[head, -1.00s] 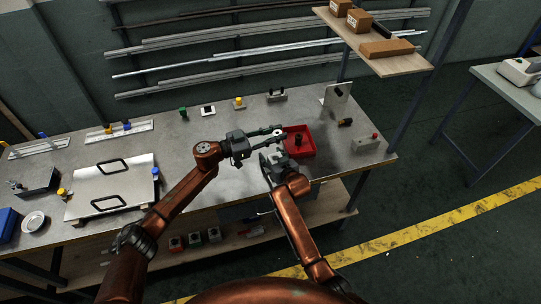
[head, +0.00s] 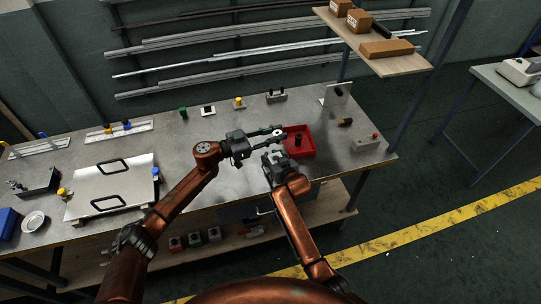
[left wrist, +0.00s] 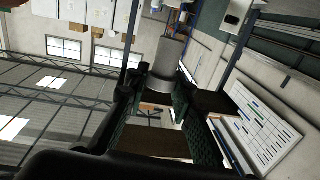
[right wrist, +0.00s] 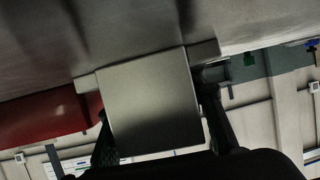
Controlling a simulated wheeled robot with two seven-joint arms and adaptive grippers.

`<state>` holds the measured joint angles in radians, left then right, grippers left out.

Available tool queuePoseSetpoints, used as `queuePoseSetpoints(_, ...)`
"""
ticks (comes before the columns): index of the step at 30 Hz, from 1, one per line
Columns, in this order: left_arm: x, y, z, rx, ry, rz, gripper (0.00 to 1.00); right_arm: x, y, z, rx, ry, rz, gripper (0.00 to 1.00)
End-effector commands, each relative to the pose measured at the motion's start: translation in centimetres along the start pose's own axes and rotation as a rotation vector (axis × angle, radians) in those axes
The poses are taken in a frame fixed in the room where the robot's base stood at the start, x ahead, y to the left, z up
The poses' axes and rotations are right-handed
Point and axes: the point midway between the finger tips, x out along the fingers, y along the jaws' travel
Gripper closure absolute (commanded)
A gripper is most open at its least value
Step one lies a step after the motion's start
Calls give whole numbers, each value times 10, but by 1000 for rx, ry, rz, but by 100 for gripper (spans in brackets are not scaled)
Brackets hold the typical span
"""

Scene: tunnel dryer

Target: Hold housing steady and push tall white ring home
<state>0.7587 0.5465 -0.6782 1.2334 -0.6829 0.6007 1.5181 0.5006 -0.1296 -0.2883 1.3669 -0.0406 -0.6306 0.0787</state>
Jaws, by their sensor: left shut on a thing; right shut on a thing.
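The tall white ring (head: 278,133) shows as a small pale round thing at the tips of my left gripper (head: 276,132), which is shut on it beside the red tray. My right gripper (head: 271,158) is lower, just in front of the left one. It is shut on a grey metal block, probably the housing (right wrist: 150,100), between its fingers in the right wrist view. Whether the ring touches the housing cannot be told.
A red tray (head: 313,146) holding a dark upright part (head: 298,141) stands right of both grippers. A grey control box (head: 366,142), a yellow and black part (head: 345,122) and an upright metal plate (head: 337,95) are farther right. The bench (head: 215,180) left of the right gripper is clear.

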Motion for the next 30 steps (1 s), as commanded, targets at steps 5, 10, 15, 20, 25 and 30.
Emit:
queuePoseSetpoints(5,0,0,0,0,0,0,100,0,0,0,0,-1,0,100)
queuePoseSetpoints(10,0,0,0,0,0,0,100,0,0,1,0,-1,0,100)
queuePoseSetpoints(15,0,0,0,0,0,0,100,0,0,1,0,-1,0,100)
queuePoseSetpoints(20,0,0,0,0,-1,0,100,0,0,1,0,-1,0,100)
queuePoseSetpoints(25,0,0,7,-2,-12,-6,100,0,0,1,0,-1,0,100)
queuePoseSetpoints(30,-1,1,23,-4,-36,-19,100,0,0,1,0,-1,0,100)
